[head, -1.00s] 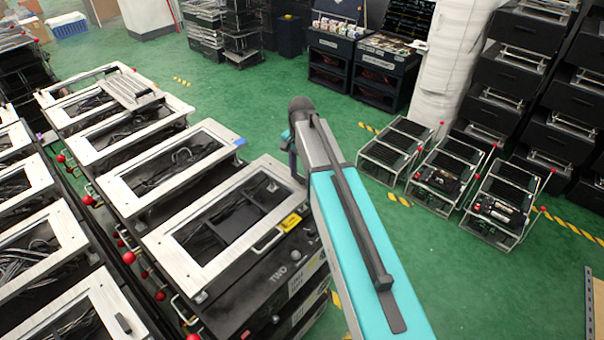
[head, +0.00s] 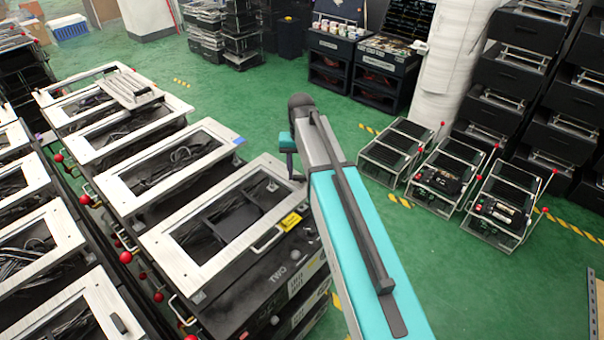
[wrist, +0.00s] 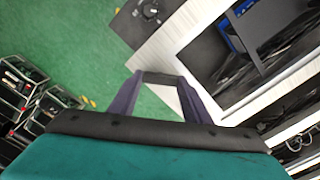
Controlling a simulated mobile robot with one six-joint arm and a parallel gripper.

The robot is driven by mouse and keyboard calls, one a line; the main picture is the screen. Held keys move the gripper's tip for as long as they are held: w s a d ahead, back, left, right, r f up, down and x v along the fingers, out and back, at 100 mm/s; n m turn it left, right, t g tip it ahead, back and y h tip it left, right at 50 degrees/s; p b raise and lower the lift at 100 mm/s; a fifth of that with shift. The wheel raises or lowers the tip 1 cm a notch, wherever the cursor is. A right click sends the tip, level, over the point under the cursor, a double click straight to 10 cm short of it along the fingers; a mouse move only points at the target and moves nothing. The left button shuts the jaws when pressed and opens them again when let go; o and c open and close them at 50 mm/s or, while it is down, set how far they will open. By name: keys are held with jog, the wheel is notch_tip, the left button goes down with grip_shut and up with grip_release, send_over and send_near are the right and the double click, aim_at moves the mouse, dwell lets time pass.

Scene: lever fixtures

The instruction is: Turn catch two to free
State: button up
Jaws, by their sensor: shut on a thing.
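The dark front panel marked TWO (head: 280,272) is on the near side of a white-framed unit, left of my arm in the head view. My arm hides some of its right side. No lever of catch two shows clearly there. My gripper (wrist: 165,80) shows in the wrist view as two purple fingers, shut on a dark bar (wrist: 162,77) spanning their tips. I cannot tell whether this bar belongs to catch two.
White-framed units (head: 175,165) stand in rows at left, with several red-ball levers (head: 126,257) along their edges. A yellow tag (head: 290,221) is on the unit's edge. Three low racks (head: 440,172) stand at right. Green floor (head: 460,290) is clear right of my arm.

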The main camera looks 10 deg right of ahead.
aim_at(301, 176)
jog(key=n+b, duration=0.1)
jog(key=n, duration=0.4)
jog(key=shift+w+n, duration=0.15)
jog(key=shift+n, duration=0.15)
jog(key=n, duration=0.4)
jog(key=shift+r+n, duration=0.1)
jog(key=shift+n, duration=0.3)
jog(key=o, duration=1)
jog(key=shift+o, duration=0.2)
jog(key=shift+b, duration=0.3)
notch_tip(301, 176, up, 14)
jog(key=b, duration=0.3)
jog(key=shift+b, duration=0.35)
jog(key=shift+f, duration=0.25)
